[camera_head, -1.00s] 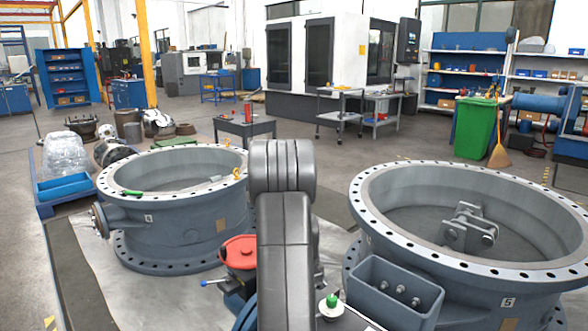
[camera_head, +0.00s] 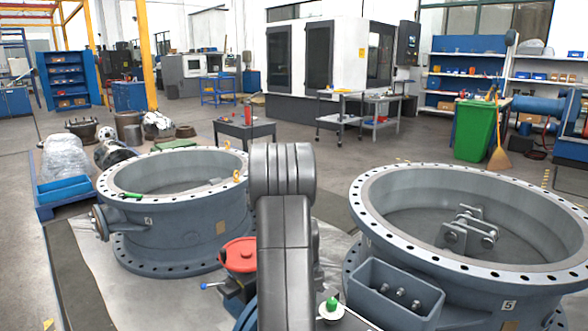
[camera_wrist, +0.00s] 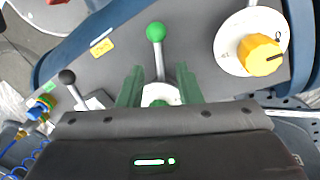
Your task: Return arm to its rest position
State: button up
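My arm (camera_head: 285,240) rises in the middle of the head view, and its end is hidden there. My gripper (camera_wrist: 160,85) shows in the wrist view with two green fingers spread apart. A lever with a green ball knob (camera_wrist: 155,31) stands beyond the fingers and appears in the gap between them. Whether anything touches it I cannot tell, but the fingers are not closed on it. The green knob also shows low in the head view (camera_head: 332,303).
A grey valve body marked 4 (camera_head: 180,231) stands left of my arm, and a larger one marked 5 (camera_head: 470,290) stands close on the right. The wrist view shows a yellow knob (camera_wrist: 261,55) on a white dial and a black-knobbed lever (camera_wrist: 67,77) near my gripper.

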jog(key=f, duration=0.3)
jog(key=shift+s+d+f+b, duration=0.1)
jog(key=shift+s+f+b, duration=0.2)
jog(key=shift+s+f, duration=0.05)
jog(key=shift+s+f+n, duration=0.1)
jog(key=shift+s+n, duration=0.05)
jog(key=shift+n, duration=0.15)
jog(key=shift+s+d+n+b, duration=0.2)
jog(key=shift+s+n+b, duration=0.2)
jog(key=shift+n, duration=0.4)
jog(key=shift+r, duration=0.2)
